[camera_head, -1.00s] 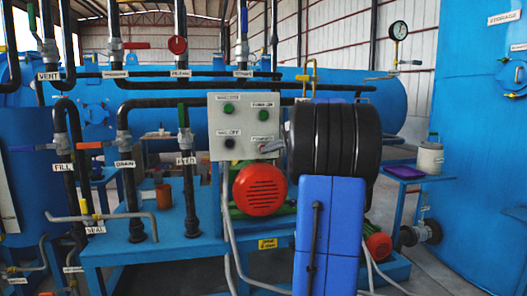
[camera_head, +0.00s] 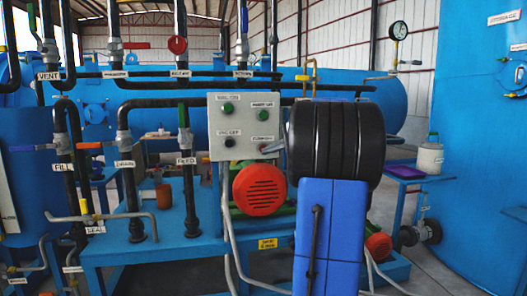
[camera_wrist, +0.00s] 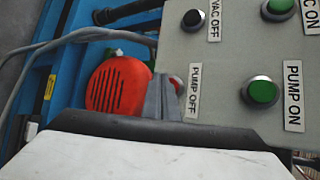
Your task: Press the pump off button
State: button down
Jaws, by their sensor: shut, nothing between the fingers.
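The grey control panel (camera_head: 247,128) carries buttons in two rows. In the wrist view, the red pump off button (camera_wrist: 177,83) shows beside its PUMP OFF label (camera_wrist: 194,91), partly hidden by my gripper. My gripper (camera_wrist: 163,88) is shut and empty, with its tips at this button. I cannot tell whether they touch or press it. The green pump on button (camera_wrist: 262,92) is to its right.
The black vac off button (camera_wrist: 193,17) and green vac on button (camera_wrist: 279,7) are close by on the panel. A red motor cover (camera_head: 260,189) sits just below the panel. Pipes with valves (camera_head: 124,146) stand to the left, and a blue tank (camera_head: 482,150) stands at right.

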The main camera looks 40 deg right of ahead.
jog(key=shift+s, duration=0.1)
jog(key=s+a, duration=0.1)
jog(key=s, duration=0.1)
jog(key=s+a, duration=0.1)
jog(key=s, duration=0.1)
jog(key=shift+a, duration=0.3)
dwell(0.4)
dwell(0.7)
jog(key=s+a+f+n+g+y, duration=0.1)
jog(key=s+a+f+n+g, duration=0.2)
jog(key=a, duration=0.7)
jog(key=s+a+f+n+g, duration=0.1)
jog(key=a+f+n, duration=0.25)
jog(key=a, duration=0.55)
jog(key=s+a+f+n+g+y, duration=0.1)
jog(key=s+a+f+n, duration=0.2)
jog(key=a, duration=0.7)
jog(key=s+a+f+n+g+h, duration=0.1)
jog(key=s+a+f+n+h, duration=0.1)
jog(key=s+a+f+n, duration=0.3)
jog(key=s+a+f+n+g+h, duration=0.1)
jog(key=s+a+f+n, duration=0.4)
jog(key=s+f, duration=0.6)
jog(key=s+a+g, duration=0.1)
jog(key=s+a, duration=0.1)
jog(key=s, duration=0.2)
jog(key=shift+s+f+h, duration=0.25)
jog(key=shift+f+h, duration=0.1)
jog(key=shift+h, duration=0.05)
